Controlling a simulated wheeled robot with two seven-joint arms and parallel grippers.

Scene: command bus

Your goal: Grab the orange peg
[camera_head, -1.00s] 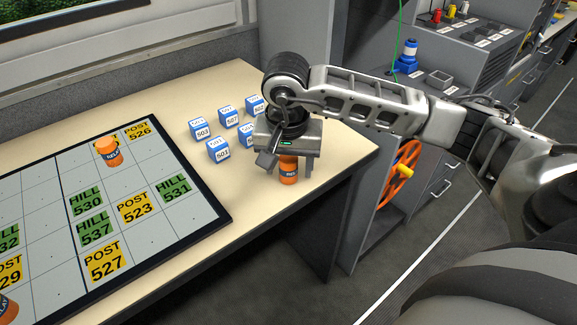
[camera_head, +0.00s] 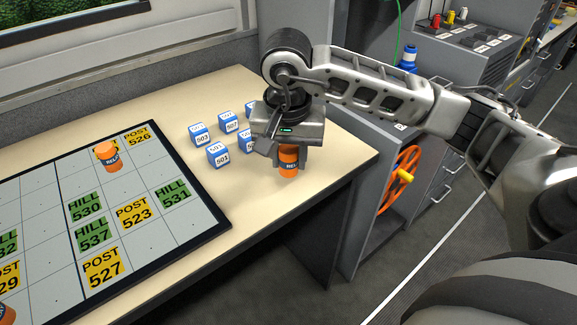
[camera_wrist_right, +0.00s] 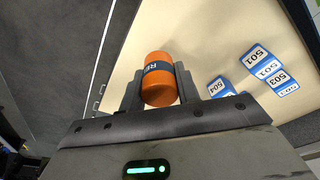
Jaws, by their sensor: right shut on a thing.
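The orange peg (camera_head: 289,163) with a dark label band is near the table's right edge in the head view. My right gripper (camera_head: 288,158) is shut on it from above. In the right wrist view the peg (camera_wrist_right: 159,80) sits between the two fingers (camera_wrist_right: 158,88). The peg seems to be a little above the table, though its exact height is hard to tell. Another orange peg (camera_head: 107,156) stands on the map board (camera_head: 150,235), and part of a third (camera_head: 7,312) shows at the lower left. My left gripper is not in view.
Several blue-and-white numbered cubes (camera_head: 218,155) stand just left of my right gripper. Green and yellow cards lie on the board. Bare tabletop (camera_head: 255,210) lies between board and right edge. An orange handwheel (camera_head: 400,180) is on the cabinet beyond the table.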

